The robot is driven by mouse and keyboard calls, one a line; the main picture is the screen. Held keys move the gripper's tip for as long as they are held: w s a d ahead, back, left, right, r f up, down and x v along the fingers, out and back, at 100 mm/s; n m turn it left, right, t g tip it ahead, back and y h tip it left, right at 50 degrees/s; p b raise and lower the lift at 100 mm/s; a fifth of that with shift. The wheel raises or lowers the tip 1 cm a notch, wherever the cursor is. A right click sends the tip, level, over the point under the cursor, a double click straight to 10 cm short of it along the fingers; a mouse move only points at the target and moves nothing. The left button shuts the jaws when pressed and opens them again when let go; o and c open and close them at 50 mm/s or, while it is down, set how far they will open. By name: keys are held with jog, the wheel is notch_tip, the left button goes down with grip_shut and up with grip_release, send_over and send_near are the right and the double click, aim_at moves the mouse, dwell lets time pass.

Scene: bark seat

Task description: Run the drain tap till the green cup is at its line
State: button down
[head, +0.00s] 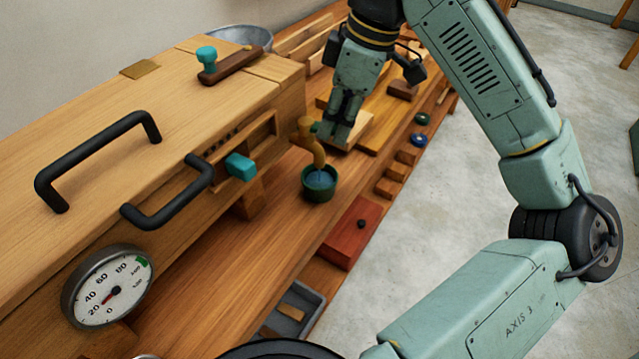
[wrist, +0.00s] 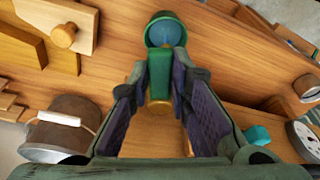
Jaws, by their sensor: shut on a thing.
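The brass drain tap (head: 313,148) juts from the front of the wooden box. The dark green cup (head: 318,184) stands upright on the bench under its spout. Blue water shows inside the cup, and it also shows in the wrist view (wrist: 163,33). A thin bluish streak at the spout looks like running water. I cannot make out the cup's line or the level against it. My gripper (head: 337,133) is beside the tap, shut on its green handle (wrist: 160,68). The fingers hide part of the handle.
The wooden box has black handles (head: 98,150), a teal slider knob (head: 241,167) and a dial gauge (head: 108,287). A red block with a black knob (head: 350,232) lies right of the cup. A metal bowl (head: 240,38) stands behind.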

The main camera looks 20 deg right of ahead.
jog(key=shift+s+a+m+t+h+p, duration=0.15)
jog(key=shift+s+a+m, duration=0.05)
jog(key=shift+m, duration=0.55)
jog(key=shift+s+a+m+t+h+p, duration=0.15)
jog(key=shift+s+a+m, duration=0.1)
jog(key=shift+m, duration=0.55)
jog(key=shift+s+a+m+t+h+p, duration=0.1)
jog(key=shift+s+a+m+p, duration=0.1)
jog(key=shift+m, duration=0.55)
jog(key=c, duration=1.5)
grip_release()
jog(key=shift+r, duration=0.1)
jog(key=v, duration=0.2)
jog(key=w+p+v, duration=0.1)
jog(key=v, duration=0.2)
jog(key=a+v, duration=0.1)
jog(key=v, duration=0.1)
jog(key=shift+w+r, duration=0.1)
jog(key=shift+r, duration=0.4)
